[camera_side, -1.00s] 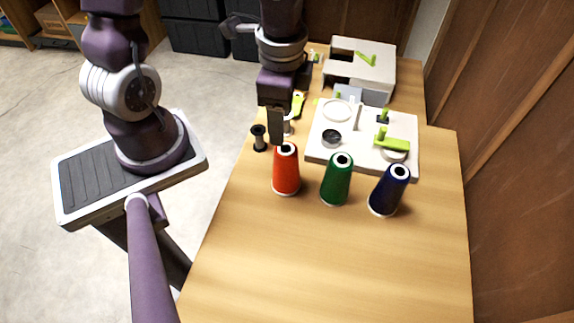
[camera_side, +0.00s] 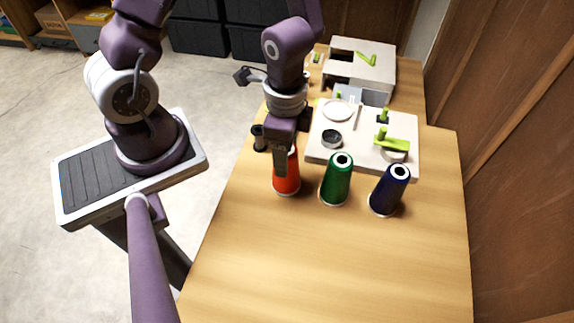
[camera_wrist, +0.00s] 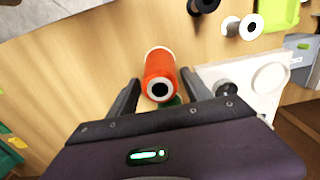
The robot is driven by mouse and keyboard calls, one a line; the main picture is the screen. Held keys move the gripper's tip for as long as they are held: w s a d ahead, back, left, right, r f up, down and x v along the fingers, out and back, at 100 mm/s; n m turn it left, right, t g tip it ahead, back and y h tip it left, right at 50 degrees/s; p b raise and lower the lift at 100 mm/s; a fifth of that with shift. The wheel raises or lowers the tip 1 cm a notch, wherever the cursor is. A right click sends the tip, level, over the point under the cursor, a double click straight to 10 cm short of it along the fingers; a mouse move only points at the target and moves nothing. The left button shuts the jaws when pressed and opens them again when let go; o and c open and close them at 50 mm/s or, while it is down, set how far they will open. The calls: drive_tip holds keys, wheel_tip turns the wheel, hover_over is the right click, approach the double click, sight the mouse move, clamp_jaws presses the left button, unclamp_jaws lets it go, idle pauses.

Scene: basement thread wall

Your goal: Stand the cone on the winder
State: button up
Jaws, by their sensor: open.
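The red-orange cone (camera_side: 288,185) stands upright on the table at the left of a row, partly hidden by my gripper in the side view. In the wrist view the cone (camera_wrist: 160,66) shows between my two fingers, its hollow top facing the camera. My gripper (camera_side: 281,174) is open, fingers pointing down at the cone; contact cannot be told. A green cone (camera_side: 336,182) and a dark blue cone (camera_side: 389,190) stand to its right. The winder appears to be the white board (camera_side: 318,152) behind them, with a dark round cup (camera_side: 331,139) and green arms (camera_side: 392,143).
A dark spool (camera_side: 259,138) stands left of the board; it also shows in the wrist view (camera_wrist: 203,5), near a white-topped spool (camera_wrist: 243,27) and a green tray (camera_wrist: 280,12). A white machine (camera_side: 365,62) stands at the back. The table front is clear.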

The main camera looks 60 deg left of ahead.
drive_tip(key=c, duration=1.1)
drive_tip(key=shift+o, duration=0.2)
drive_tip(key=shift+r, duration=2.55)
wheel_tip(320, 180, up, 10)
drive_tip(key=w+a+r+n, duration=0.2)
drive_tip(key=w+r, duration=0.1)
drive_tip(key=w, duration=0.6)
drive_tip(key=w+a+f+n, duration=0.35)
drive_tip(key=w+a, duration=0.55)
drive_tip(key=w, duration=0.4)
wheel_tip(320, 180, down, 8)
drive_tip(key=shift+d, duration=0.2)
